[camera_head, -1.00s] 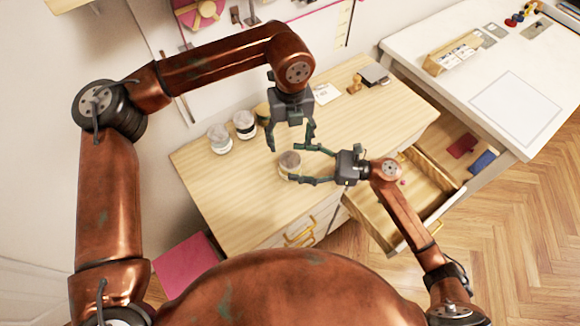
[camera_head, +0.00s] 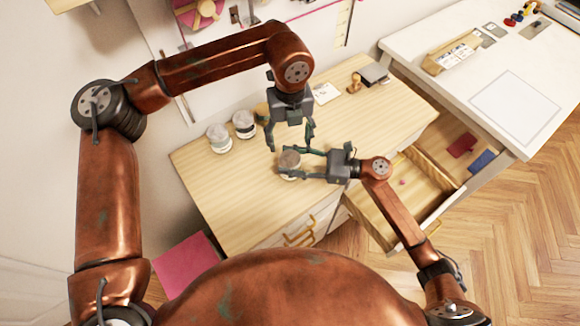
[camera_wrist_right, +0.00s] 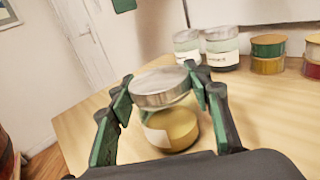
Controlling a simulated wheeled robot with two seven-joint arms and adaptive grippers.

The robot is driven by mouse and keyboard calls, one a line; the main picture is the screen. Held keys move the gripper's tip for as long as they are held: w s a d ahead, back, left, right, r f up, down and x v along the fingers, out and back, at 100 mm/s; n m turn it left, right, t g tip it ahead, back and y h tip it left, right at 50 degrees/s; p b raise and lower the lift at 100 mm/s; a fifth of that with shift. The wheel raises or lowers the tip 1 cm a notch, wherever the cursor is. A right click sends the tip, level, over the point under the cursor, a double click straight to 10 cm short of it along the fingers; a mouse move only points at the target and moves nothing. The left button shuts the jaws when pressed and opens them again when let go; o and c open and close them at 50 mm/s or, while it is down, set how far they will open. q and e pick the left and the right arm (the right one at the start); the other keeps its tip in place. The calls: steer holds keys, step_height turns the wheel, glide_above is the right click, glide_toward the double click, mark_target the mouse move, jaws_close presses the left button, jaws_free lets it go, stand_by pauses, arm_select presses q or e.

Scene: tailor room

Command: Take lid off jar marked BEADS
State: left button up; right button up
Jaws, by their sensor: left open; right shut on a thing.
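A glass jar with a grey metal lid (camera_wrist_right: 160,88), yellowish contents and a white label (camera_wrist_right: 156,137) stands on the wooden cabinet top. In the head view the lid (camera_head: 289,159) shows between the right gripper's fingers. The label's writing is too small to read. My right gripper (camera_head: 297,167) is shut on the lid, with one finger on each side in the right wrist view (camera_wrist_right: 161,90). I cannot tell whether the lid is apart from the glass. My left gripper (camera_head: 291,143) is open and empty, pointing down just behind the jar.
Two similar jars (camera_head: 218,138) (camera_head: 244,124) stand at the back left of the cabinet top (camera_head: 215,178). Green and red banded containers (camera_wrist_right: 268,54) are behind. A stamp (camera_head: 355,82) and a dark box (camera_head: 374,73) lie back right. An open drawer (camera_head: 425,190) juts out at right.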

mark_target(290, 158)
jaws_close()
arm_select(q)
steer(key=m, duration=1.1)
steer(key=shift+m, duration=0.4)
steer(key=m, duration=0.3)
steer(key=shift+m, duration=0.3)
steer(key=m, duration=0.3)
steer(key=shift+m, duration=0.4)
steer(key=m, duration=0.7)
steer(key=shift+m, duration=0.3)
steer(key=m, duration=0.5)
steer(key=shift+m, duration=0.4)
steer(key=m, duration=0.3)
steer(key=shift+m, duration=0.3)
steer(key=m, duration=0.4)
steer(key=shift+f, duration=4)
